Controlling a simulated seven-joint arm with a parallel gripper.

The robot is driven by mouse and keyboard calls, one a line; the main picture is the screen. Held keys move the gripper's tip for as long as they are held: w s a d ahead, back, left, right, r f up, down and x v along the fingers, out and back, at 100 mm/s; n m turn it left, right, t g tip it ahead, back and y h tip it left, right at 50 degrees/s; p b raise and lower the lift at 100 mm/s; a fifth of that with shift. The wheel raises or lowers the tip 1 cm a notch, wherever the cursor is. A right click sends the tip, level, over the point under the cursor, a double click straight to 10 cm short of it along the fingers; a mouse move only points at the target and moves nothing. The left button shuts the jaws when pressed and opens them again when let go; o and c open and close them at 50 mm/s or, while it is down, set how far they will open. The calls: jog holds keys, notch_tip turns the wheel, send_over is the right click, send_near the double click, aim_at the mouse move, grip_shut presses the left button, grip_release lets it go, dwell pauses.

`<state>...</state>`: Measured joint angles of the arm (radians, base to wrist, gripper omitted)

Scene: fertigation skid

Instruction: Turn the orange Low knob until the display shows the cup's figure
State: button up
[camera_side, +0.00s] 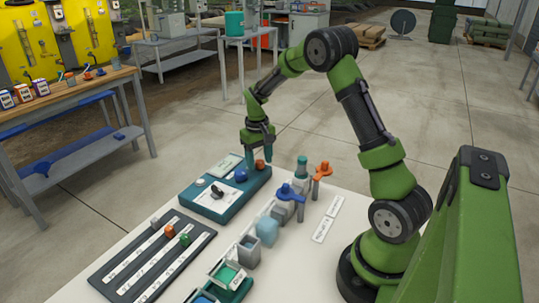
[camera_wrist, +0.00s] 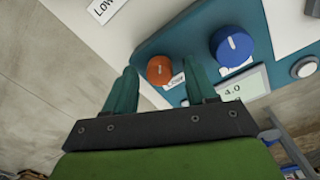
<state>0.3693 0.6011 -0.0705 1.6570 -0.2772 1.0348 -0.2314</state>
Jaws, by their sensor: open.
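The orange knob (camera_side: 260,164) sits on a teal control panel (camera_side: 205,215), at its end near my gripper. In the wrist view the orange knob (camera_wrist: 160,70) has a white pointer line and a small tag beside it. A blue knob (camera_wrist: 227,46) is next to it; it also shows in the side view (camera_side: 241,176). The display (camera_wrist: 243,87) reads 4.0, with a lower line I cannot read. My gripper (camera_side: 258,153) is open and points down at the orange knob, its fingers on either side in the picture; contact cannot be told. I cannot make out a cup's figure.
Blue and orange valve handles (camera_side: 287,191) stand right of the panel. A pale blue container (camera_side: 267,231) stands in front of them. A dark slider board (camera_side: 112,277) and green-lined trays (camera_side: 232,283) lie nearer. A white card marked LOW (camera_wrist: 104,8) shows in the wrist view.

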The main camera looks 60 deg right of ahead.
aim_at(258, 162)
notch_tip(258, 162, up, 17)
jog(key=shift+w+a, duration=0.15)
jog(key=shift+a, duration=0.15)
dwell(0.5)
jog(key=s+a+r+t+y, duration=0.1)
jog(key=s+a+t, duration=0.2)
jog(key=s+a, duration=0.6)
jog(key=s+a+r+n+t+y, duration=0.1)
jog(key=s+a+t, duration=0.3)
jog(key=s+a, duration=0.5)
jog(key=a, duration=0.4)
jog(key=shift+r, duration=0.2)
